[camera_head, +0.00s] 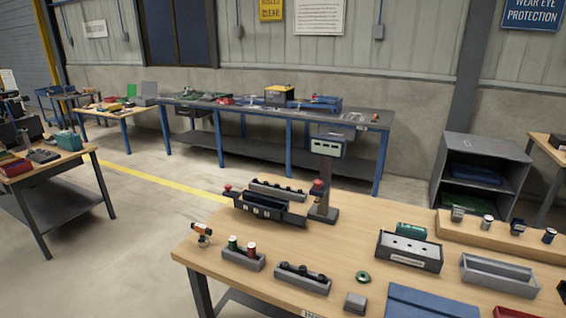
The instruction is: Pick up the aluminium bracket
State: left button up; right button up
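I cannot tell for sure which thing is the aluminium bracket. A small grey block (355,302) lies near the front of the wooden workbench (335,246). A small grey metallic part (457,213) stands on the raised wooden shelf (500,236) at the right. Both are too small to make out their exact shape. Neither of my grippers is in view.

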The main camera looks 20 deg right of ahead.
aim_at(387, 239)
jog(key=z, duration=1.55)
jog(key=k+j+z, duration=0.15)
jog(key=z, duration=0.25)
jog(key=k+j+z, duration=0.2)
jog(key=z, duration=0.25)
jog(key=j, duration=0.1)
